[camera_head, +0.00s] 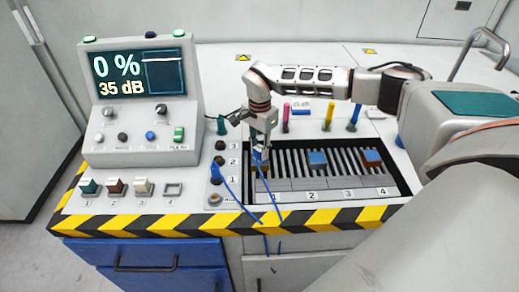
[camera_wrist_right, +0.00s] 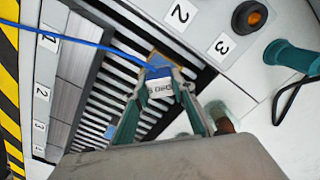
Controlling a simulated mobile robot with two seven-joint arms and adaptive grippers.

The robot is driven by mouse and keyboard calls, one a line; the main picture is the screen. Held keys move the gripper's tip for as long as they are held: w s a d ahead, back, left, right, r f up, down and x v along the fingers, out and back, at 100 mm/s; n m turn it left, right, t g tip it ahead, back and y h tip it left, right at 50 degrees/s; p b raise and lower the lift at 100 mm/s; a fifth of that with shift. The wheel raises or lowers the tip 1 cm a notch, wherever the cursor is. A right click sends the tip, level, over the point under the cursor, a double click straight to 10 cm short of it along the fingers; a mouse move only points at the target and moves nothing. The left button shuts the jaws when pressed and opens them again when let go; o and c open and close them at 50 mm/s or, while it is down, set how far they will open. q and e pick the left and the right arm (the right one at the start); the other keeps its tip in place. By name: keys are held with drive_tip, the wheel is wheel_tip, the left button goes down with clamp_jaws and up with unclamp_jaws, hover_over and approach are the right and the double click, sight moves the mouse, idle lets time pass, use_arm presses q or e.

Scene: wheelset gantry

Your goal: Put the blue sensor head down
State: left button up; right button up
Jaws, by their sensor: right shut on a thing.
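My right gripper (camera_head: 260,152) is over the left end of the slatted bay (camera_head: 330,208) in the head view. It is shut on the blue sensor head (camera_wrist_right: 162,92), which shows between the two fingers in the right wrist view with a white label on it. I cannot tell whether the two touch. My left gripper is not in view.
A display console (camera_head: 140,100) reads 0 % and 35 dB.

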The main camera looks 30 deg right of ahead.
sight(260, 148)
drive_tip(key=shift+r, duration=0.1)
drive_tip(key=o, duration=1.2)
drive_tip(key=shift+c, duration=0.2)
wheel_tip(260, 148, up, 12)
drive_tip(key=p, duration=0.1)
